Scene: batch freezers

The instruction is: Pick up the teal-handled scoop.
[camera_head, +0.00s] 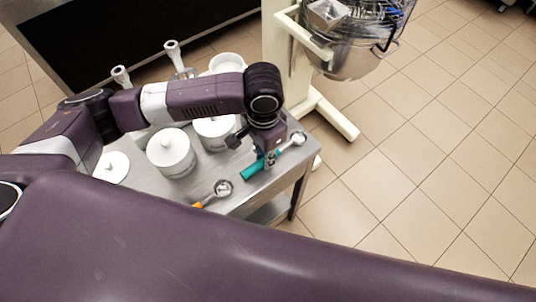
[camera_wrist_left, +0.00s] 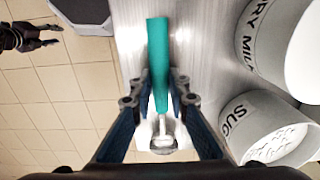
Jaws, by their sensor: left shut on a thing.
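The teal-handled scoop (camera_head: 253,171) lies at the right end of the metal table in the head view, its metal bowl pointing up and right. In the left wrist view the teal handle (camera_wrist_left: 158,52) runs down between the fingers, with the round metal bowl (camera_wrist_left: 164,144) below. My left gripper (camera_head: 268,158) points down at the scoop and is shut on it, near where the handle meets the metal part. It also shows in the left wrist view (camera_wrist_left: 159,97). I cannot tell whether the scoop is clear of the table.
An orange-handled scoop (camera_head: 213,193) lies nearby on the metal table (camera_head: 236,206). White lidded canisters (camera_head: 171,153) stand to the left; a sugar canister (camera_wrist_left: 262,128) is close to the gripper in the wrist view. A mixer (camera_head: 342,62) stands behind. The floor at right is clear.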

